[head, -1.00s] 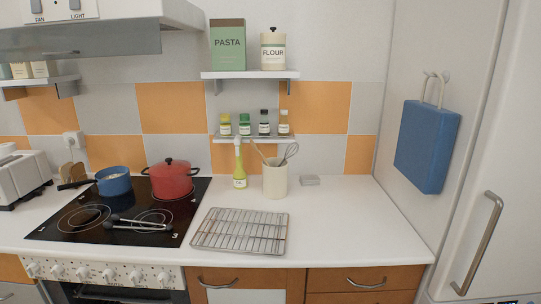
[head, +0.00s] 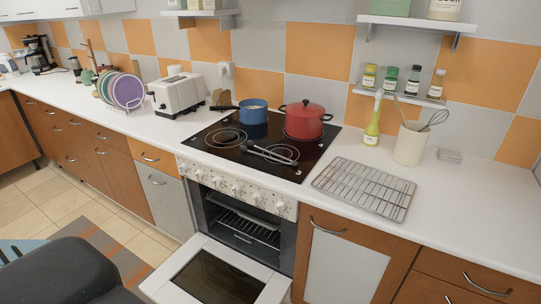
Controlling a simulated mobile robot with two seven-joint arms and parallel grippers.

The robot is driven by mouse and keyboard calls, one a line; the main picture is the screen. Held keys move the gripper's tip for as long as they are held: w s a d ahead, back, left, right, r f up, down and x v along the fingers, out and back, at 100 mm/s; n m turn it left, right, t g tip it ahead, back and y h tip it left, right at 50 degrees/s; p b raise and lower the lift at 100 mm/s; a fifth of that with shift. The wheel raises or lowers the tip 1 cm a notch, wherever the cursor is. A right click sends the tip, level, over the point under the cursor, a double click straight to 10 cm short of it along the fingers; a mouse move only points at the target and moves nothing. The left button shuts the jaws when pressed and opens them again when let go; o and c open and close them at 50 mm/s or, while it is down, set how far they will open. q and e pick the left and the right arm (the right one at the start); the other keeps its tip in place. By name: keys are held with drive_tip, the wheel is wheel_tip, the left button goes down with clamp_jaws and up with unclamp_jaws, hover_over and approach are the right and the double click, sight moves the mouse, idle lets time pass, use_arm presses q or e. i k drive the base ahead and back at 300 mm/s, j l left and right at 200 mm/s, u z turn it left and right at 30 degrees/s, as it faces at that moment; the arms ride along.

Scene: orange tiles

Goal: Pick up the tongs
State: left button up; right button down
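The tongs (head: 268,154) are dark with a metallic sheen. They lie flat on the black glass cooktop (head: 221,154), near its front right part, in front of the red pot (head: 305,119) and the blue saucepan (head: 253,112). They appear as two long thin arms, lying slightly aslant. Neither of my grippers is in view, and nothing visible is touching the tongs.
The oven door (head: 218,270) hangs open below the cooktop and juts into the floor space. A wire rack (head: 365,188) lies to the right, with a yellow-green bottle (head: 373,122) and utensil crock (head: 409,144) behind it. A white toaster (head: 190,92) stands left.

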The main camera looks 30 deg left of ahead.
sight(268, 155)
drive_tip(key=i+l+u, duration=0.25)
drive_tip(key=l+u, duration=0.25)
drive_tip(key=l, duration=0.15)
drive_tip(key=i+l+u, duration=0.25)
drive_tip(key=k+l, duration=0.05)
drive_tip(key=l, duration=0.05)
